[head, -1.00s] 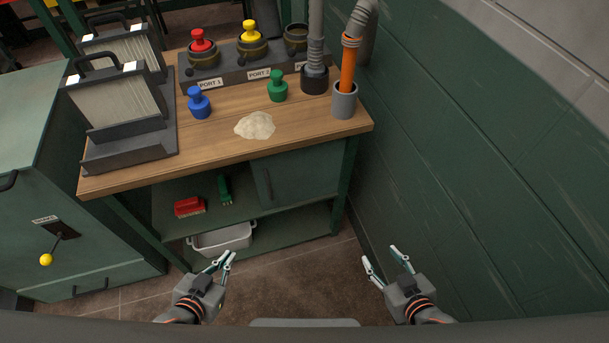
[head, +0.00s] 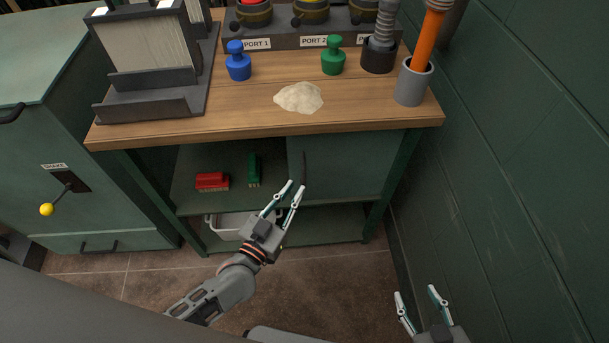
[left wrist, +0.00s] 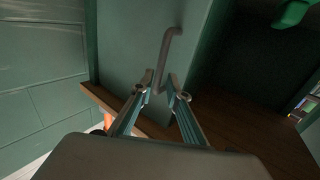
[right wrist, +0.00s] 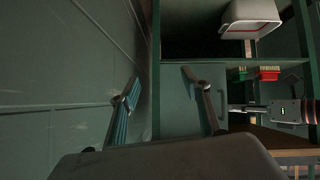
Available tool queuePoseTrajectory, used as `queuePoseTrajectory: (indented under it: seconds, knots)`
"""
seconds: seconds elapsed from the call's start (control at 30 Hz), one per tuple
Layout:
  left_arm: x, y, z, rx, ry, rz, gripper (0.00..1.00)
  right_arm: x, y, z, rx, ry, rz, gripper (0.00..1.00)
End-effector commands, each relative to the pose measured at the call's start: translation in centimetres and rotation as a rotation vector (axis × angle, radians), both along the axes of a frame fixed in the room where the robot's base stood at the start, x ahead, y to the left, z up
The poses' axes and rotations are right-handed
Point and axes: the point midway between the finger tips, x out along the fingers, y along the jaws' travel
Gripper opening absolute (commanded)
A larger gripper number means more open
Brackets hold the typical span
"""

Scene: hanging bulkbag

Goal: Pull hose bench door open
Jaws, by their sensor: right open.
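The bench door (head: 350,170) is a green panel under the right part of the wooden worktop and looks closed. Its dark upright bar handle (head: 304,170) is near the door's left edge. My left gripper (head: 295,186) is open just in front of the handle's lower part. In the left wrist view, the handle (left wrist: 168,50) runs down between the spread fingertips of my left gripper (left wrist: 160,82); contact cannot be told. My right gripper (head: 416,291) is open and empty, low at the right near the wall. It also shows open in the right wrist view (right wrist: 162,85).
The bench top (head: 200,127) carries a blue knob piece (head: 238,62), a green one (head: 333,57), a powder pile (head: 299,97) and an orange hose (head: 427,40) in a grey cup. The open shelf holds a red brush (head: 212,181). A green wall (head: 500,190) bounds the right.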

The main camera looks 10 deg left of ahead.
Motion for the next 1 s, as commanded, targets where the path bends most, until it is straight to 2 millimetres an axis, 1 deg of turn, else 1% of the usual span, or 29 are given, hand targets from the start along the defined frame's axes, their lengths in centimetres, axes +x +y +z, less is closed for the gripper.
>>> queuePoseTrajectory:
  seconds: [0.03,0.2,0.4,0.57,0.77,0.8,0.83,1.0]
  knots:
    - [0.8,-0.2,0.1,-0.002,-0.002,0.001,0.16,0.0,0.0,-0.1,0.0,0.001,0.001,0.47]
    - [3.3,-1.0,-0.1,-0.002,0.001,0.0,0.16,-0.1,0.1,-0.4,0.001,0.005,0.001,0.47]
    - [5.3,-1.6,-0.1,0.001,0.002,-0.001,0.16,-0.1,0.3,-0.3,0.005,0.0,0.005,0.47]
    - [5.8,-1.7,0.0,0.0,0.001,-0.001,0.16,0.2,0.4,0.3,0.008,-0.01,0.008,0.47]
    - [5.8,-1.7,0.0,0.0,0.001,-0.001,0.16,0.2,0.5,0.2,0.008,-0.009,0.008,0.47]
    - [5.8,-1.7,0.0,0.0,0.001,-0.001,0.05,0.2,0.5,0.2,0.008,-0.008,0.008,0.47]
    - [5.8,-1.7,0.0,0.0,0.001,-0.001,0.0,0.2,0.5,0.1,0.007,-0.007,0.008,0.47]
    - [5.8,-1.7,0.0,0.0,0.001,-0.001,0.0,0.1,0.4,0.0,0.007,-0.005,0.008,0.47]
